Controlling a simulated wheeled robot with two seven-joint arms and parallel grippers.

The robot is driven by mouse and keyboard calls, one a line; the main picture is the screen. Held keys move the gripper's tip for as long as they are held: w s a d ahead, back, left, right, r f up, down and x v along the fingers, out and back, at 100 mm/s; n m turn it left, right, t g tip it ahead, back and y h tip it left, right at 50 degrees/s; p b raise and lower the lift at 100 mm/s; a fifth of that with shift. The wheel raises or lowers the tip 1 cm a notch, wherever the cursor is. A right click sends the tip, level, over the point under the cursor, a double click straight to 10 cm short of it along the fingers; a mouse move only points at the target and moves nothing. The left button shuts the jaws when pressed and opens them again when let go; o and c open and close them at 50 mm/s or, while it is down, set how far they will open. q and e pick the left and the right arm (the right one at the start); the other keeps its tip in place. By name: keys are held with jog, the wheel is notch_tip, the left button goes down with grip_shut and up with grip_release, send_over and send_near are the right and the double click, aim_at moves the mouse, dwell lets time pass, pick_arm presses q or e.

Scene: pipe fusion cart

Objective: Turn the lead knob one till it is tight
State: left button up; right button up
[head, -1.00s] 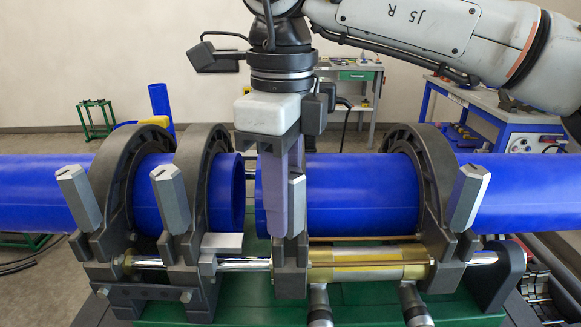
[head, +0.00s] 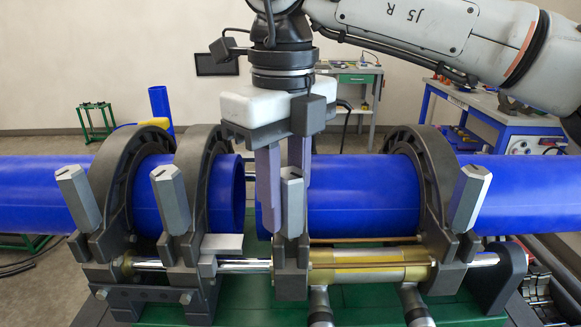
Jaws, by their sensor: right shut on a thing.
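Several upright grey faceted knobs stand along the front of the clamp frame in the head view. My right gripper (head: 284,190) points straight down over the third knob from the left (head: 291,208) and is shut on it. One purple-grey finger is at the knob's left side; the other is partly hidden behind the knob. The other knobs stand free: the far left knob (head: 79,198), the second knob (head: 171,199) and the far right knob (head: 468,199). My left gripper is out of view.
Two blue pipes, a left one (head: 30,195) and a right one (head: 365,195), lie in dark clamp rings (head: 430,175) with a gap between their ends. A brass cylinder (head: 365,265) lies below. A workbench (head: 500,115) stands at the back right.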

jog(key=m, duration=0.3)
jog(key=shift+w+d+f, duration=0.25)
jog(key=shift+w+d, duration=0.05)
jog(key=shift+d, duration=0.05)
jog(key=m+b, duration=0.1)
jog(key=m, duration=0.1)
jog(key=shift+f+m, duration=0.1)
jog(key=shift+m, duration=0.3)
jog(key=m, duration=0.3)
jog(key=shift+d+b, duration=0.15)
jog(key=shift+b, duration=0.25)
jog(key=o, duration=2.5)
jog(key=shift+r, duration=0.2)
jog(key=shift+c, duration=0.2)
jog(key=shift+r, duration=0.1)
